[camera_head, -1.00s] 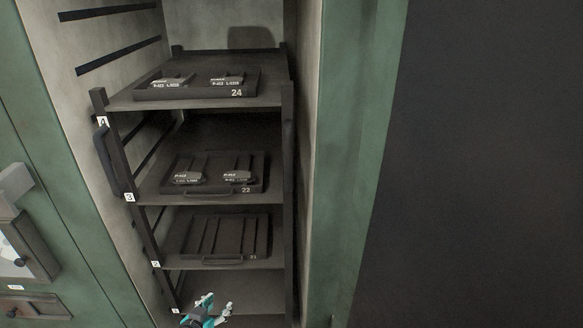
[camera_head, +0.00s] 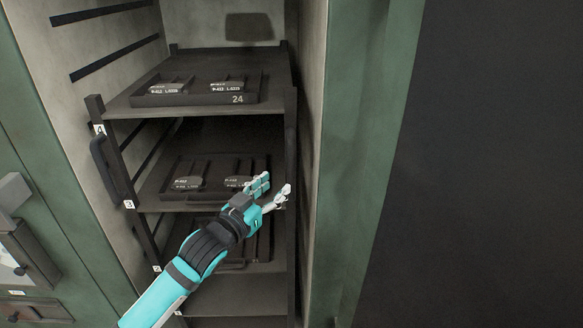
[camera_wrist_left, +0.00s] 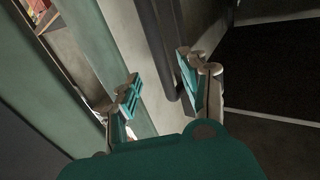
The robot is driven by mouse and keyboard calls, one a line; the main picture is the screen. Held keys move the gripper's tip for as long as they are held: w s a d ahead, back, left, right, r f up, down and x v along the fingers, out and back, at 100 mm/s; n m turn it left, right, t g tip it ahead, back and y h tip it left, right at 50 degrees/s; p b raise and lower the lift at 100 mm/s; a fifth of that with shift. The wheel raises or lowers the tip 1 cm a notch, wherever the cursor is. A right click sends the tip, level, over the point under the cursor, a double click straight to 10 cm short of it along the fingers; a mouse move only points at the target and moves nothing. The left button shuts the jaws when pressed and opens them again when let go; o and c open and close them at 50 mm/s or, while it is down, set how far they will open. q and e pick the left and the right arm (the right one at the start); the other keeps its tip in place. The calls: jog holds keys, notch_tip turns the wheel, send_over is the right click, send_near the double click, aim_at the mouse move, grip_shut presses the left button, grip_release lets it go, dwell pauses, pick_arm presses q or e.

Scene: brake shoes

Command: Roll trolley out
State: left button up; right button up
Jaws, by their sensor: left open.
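The trolley is a dark shelved rack (camera_head: 96,125) standing inside a pale-walled chamber. A dark handle (camera_head: 104,166) is on its left front post. Its right front post (camera_head: 290,130) runs up beside the chamber wall. My left gripper (camera_head: 273,187) is open and empty, in front of the trolley near the right post, hiding part of the middle shelves. In the left wrist view, the two fingers (camera_wrist_left: 161,86) are spread, with a dark upright bar (camera_wrist_left: 158,40) seen between them. I cannot tell whether they touch it. My right gripper is not in view.
A top tray (camera_head: 185,98) and a tray below it (camera_head: 180,195) hold brake shoes. Green frame (camera_head: 352,150) borders the opening on the right, with a dark surface (camera_head: 480,160) beyond. A green panel with a box (camera_head: 20,245) is at left.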

aim_at(289, 174)
pick_arm(q)
jog(key=p+x, duration=0.1)
jog(key=x, duration=0.7)
jog(key=shift+w+d, duration=0.2)
grip_shut()
jog(key=shift+f, duration=0.15)
dwell(0.5)
